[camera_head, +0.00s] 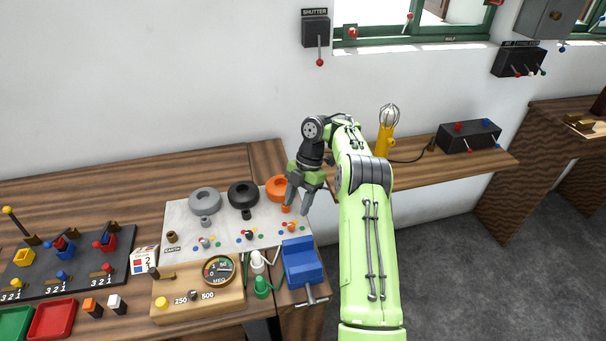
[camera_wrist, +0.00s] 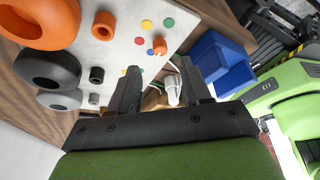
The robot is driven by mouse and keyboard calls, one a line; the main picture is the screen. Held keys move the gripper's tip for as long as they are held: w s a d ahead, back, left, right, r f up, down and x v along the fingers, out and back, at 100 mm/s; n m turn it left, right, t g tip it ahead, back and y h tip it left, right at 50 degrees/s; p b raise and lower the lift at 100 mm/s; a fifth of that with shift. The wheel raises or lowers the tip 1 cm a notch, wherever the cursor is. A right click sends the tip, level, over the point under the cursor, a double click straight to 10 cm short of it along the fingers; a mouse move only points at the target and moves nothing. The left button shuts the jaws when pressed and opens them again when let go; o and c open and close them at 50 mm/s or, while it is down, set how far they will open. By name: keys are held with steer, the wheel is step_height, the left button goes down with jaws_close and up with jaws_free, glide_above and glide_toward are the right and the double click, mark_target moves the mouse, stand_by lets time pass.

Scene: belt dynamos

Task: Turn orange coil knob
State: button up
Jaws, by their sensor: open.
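The orange coil (camera_head: 276,186) is a thick ring at the right end of a white panel (camera_head: 225,226); it also shows at the top left of the wrist view (camera_wrist: 40,22). A short hollow orange post (camera_wrist: 104,25) stands beside it. The small orange coil knob (camera_wrist: 159,45) stands on the panel among coloured dots. In the head view the knob (camera_head: 290,225) is below my gripper (camera_head: 297,206). My gripper is open, fingers pointing down. In the wrist view the knob shows beyond the gap between the fingertips (camera_wrist: 159,72), apparently not touching them.
Black (camera_head: 242,196) and grey (camera_head: 204,202) coils with their own knobs stand left on the panel. A blue box (camera_head: 302,262) with a handle stands close by at the front right. A wooden meter block (camera_head: 197,290) and green and white pieces lie in front. The wall is behind.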

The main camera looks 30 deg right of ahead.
steer(key=p+v, duration=0.4)
steer(key=v, duration=0.5)
steer(key=shift+r, duration=0.35)
steer(key=shift+d, duration=0.1)
steer(key=s+a+r+m+t+h, duration=0.1)
steer(key=s+a+r+m+h, duration=0.1)
steer(key=s+a+r+m, duration=0.45)
steer(key=s+a+r+m+t+h, duration=0.1)
steer(key=s+a+r+m, duration=0.15)
steer(key=a+r, duration=0.75)
steer(key=s+a+r+m+t+h, duration=0.1)
steer(key=s+a+m, duration=0.1)
steer(key=s+m, duration=0.3)
steer(key=s+a+r+m+t, duration=0.1)
steer(key=s+a+m+t, duration=0.1)
steer(key=s, duration=0.5)
steer(key=s+d+f+m+t, duration=0.2)
steer(key=s+f+m, duration=0.2)
steer(key=s, duration=0.5)
steer(key=shift+s+f+m, duration=0.15)
steer(key=shift+f+m, duration=0.15)
steer(key=shift+m, duration=0.7)
